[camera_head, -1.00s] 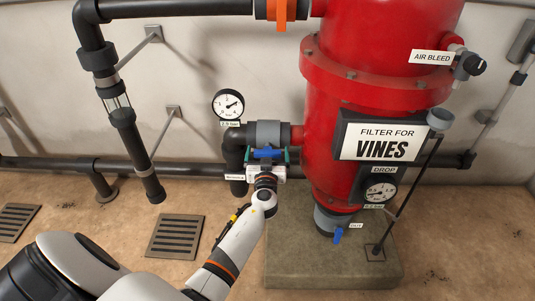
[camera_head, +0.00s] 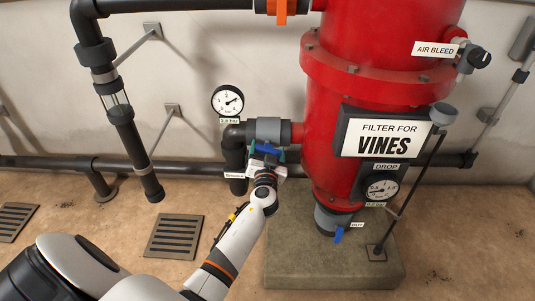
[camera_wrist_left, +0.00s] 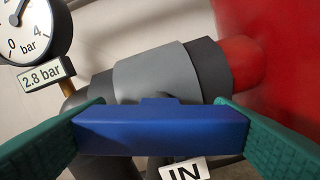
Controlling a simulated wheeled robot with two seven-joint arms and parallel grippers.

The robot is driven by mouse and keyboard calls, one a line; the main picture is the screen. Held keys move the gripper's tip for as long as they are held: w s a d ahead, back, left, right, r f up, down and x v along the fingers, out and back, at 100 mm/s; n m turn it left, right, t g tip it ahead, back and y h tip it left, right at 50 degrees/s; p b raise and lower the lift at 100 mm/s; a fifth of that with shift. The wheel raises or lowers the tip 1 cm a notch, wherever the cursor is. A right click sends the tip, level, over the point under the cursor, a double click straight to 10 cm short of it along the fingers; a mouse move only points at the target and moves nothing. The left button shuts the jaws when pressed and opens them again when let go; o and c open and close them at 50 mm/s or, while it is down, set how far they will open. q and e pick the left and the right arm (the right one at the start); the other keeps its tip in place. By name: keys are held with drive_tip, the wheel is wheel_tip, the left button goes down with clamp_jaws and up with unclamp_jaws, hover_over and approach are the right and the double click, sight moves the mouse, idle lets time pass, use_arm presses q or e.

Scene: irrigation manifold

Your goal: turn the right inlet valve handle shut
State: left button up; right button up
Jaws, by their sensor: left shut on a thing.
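The blue inlet valve handle (camera_head: 266,148) is on the grey valve body (camera_head: 268,130), on the pipe at the left side of the red filter tank. My left gripper (camera_head: 266,152) is shut on it. In the left wrist view the blue handle (camera_wrist_left: 160,130) spans between the two green fingertips, which touch its ends. The handle lies at a slight angle to the pipe, not across it. A white label starting "IN" (camera_wrist_left: 185,170) shows below the handle, partly hidden. My right gripper is not in view.
A pressure gauge (camera_head: 228,100) reading 2.8 bar stands just left of the valve. The red tank (camera_head: 345,80) is close on the right. A blue drain handle (camera_head: 339,236) sits low on the tank. Open floor lies left of the concrete plinth (camera_head: 320,270).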

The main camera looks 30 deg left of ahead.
use_arm(q)
drive_tip(key=m, duration=0.3)
drive_tip(key=shift+f+m+b, duration=0.1)
drive_tip(key=shift+m+b, duration=0.3)
drive_tip(key=shift+m, duration=1.8)
drive_tip(key=m, duration=0.4)
drive_tip(key=shift+m+p, duration=0.35)
drive_tip(key=shift+m, duration=1.15)
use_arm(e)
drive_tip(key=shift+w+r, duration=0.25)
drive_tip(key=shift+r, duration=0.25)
